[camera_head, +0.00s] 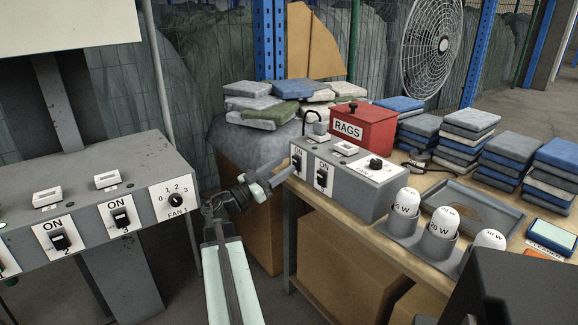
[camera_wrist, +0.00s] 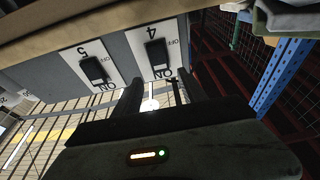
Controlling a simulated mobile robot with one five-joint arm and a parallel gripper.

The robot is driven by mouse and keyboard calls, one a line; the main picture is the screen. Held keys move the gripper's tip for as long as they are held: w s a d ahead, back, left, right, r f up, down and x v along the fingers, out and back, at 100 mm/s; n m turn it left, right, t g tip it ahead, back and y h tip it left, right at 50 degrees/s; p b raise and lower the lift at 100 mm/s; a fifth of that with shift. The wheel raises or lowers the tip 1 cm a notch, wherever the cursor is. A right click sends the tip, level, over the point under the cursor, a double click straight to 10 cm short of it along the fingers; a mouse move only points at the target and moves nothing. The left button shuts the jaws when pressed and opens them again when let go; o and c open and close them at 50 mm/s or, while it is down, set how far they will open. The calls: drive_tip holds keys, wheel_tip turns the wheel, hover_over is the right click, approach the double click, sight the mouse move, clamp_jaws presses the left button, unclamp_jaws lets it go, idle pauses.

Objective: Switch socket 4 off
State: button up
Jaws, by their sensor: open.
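Socket 4 is the left of two switch plates on the grey box on the right-hand table; its black rocker switch (camera_head: 297,161) shows in the head view. In the upside-down wrist view, the socket 4 switch (camera_wrist: 156,54) is marked ON and OFF at opposite ends. I cannot tell which way the rocker is tipped. My gripper (camera_head: 276,182) is just left of the box, close to socket 4. In the wrist view, my gripper's dark fingers (camera_wrist: 161,88) are apart, with nothing between them, pointing toward the socket 4 plate without visible contact.
The socket 5 switch (camera_head: 321,177) is right beside socket 4. A red RAGS box (camera_head: 364,130) stands behind the grey box. White bulbs (camera_head: 442,222) stand in front-right. Another switch box (camera_head: 85,200) stands left. A gap separates both boxes.

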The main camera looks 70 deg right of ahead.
drive_tip(key=v, duration=0.4)
drive_tip(key=shift+a+b, duration=0.15)
drive_tip(key=shift+b, duration=0.25)
